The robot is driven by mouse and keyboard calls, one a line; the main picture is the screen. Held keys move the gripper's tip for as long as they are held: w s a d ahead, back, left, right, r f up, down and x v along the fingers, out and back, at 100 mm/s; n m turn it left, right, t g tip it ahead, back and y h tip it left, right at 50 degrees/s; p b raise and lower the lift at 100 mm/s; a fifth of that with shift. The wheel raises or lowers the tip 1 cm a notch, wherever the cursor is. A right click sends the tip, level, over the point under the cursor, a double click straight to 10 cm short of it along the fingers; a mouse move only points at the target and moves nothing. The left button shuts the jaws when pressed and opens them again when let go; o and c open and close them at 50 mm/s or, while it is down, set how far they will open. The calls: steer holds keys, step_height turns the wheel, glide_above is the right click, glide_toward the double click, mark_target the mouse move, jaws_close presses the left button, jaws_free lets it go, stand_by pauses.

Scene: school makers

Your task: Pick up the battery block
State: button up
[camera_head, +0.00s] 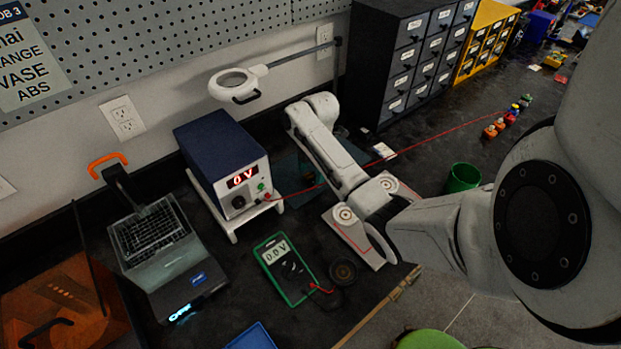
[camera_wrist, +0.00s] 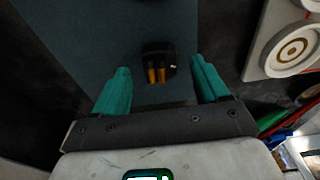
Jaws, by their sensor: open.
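The battery block (camera_wrist: 158,62) is in the wrist view, a small dark block with orange-copper cells. It lies on a blue-grey mat (camera_wrist: 85,35). My gripper (camera_wrist: 160,68) is open, with one teal finger to the left and one to the right of the block. There are gaps on both sides, and I see no contact. How high the fingers are above the mat is hard to tell.
A white plate with a round disc (camera_wrist: 290,45) is right of the gripper. A green cup (camera_head: 463,178) and drawer cabinet (camera_head: 405,60) are beyond.

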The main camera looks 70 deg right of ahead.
steer(key=shift+f, duration=0.4)
steer(key=c, duration=1.2)
steer(key=shift+r, duration=0.1)
